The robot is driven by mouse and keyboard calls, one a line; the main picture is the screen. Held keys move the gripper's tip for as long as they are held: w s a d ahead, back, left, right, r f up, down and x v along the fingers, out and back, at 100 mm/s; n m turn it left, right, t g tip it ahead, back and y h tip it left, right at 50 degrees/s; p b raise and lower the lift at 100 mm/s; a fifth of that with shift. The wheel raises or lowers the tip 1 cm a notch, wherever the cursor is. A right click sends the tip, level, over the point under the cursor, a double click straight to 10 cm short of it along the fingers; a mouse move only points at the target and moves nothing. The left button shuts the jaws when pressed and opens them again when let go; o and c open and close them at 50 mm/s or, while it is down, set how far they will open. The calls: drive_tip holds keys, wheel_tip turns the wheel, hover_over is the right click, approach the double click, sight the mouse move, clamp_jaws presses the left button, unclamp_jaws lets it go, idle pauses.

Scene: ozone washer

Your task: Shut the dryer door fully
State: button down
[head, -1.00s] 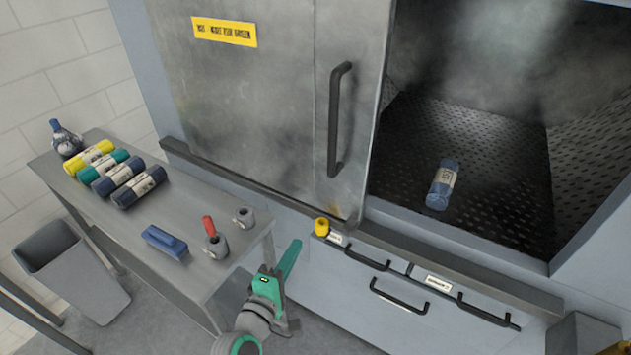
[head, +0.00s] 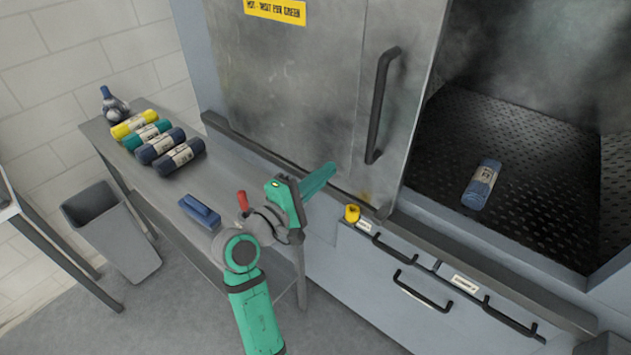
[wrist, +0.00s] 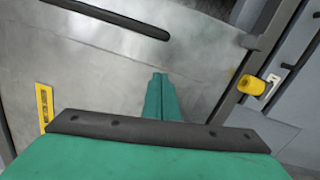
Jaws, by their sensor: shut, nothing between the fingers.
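The dryer door (head: 300,80) is a scuffed grey metal sliding panel with a yellow label and a black vertical handle (head: 380,105). It stands at the left and leaves the dark chamber (head: 510,150) open on the right. My gripper (head: 328,170) is in front of the door's lower part, left of and below the handle. Its green fingers are together and hold nothing. In the wrist view the shut fingers (wrist: 160,88) point at the door's metal face, with the handle (wrist: 110,18) across the top. I cannot tell whether the fingertips touch the door.
A blue labelled roll (head: 482,185) lies on the chamber's perforated floor. A side table (head: 165,190) holds several rolls, a blue brush (head: 199,210) and a bottle (head: 113,102). A yellow knob (head: 352,213) and drawer handles sit below the door. A grey bin (head: 110,230) stands at left.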

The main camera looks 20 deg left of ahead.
drive_tip(key=w+d+r, duration=0.1)
drive_tip(key=w+d, duration=0.2)
drive_tip(key=d, duration=0.2)
drive_tip(key=shift+w, duration=0.35)
drive_tip(key=shift+d, duration=0.1)
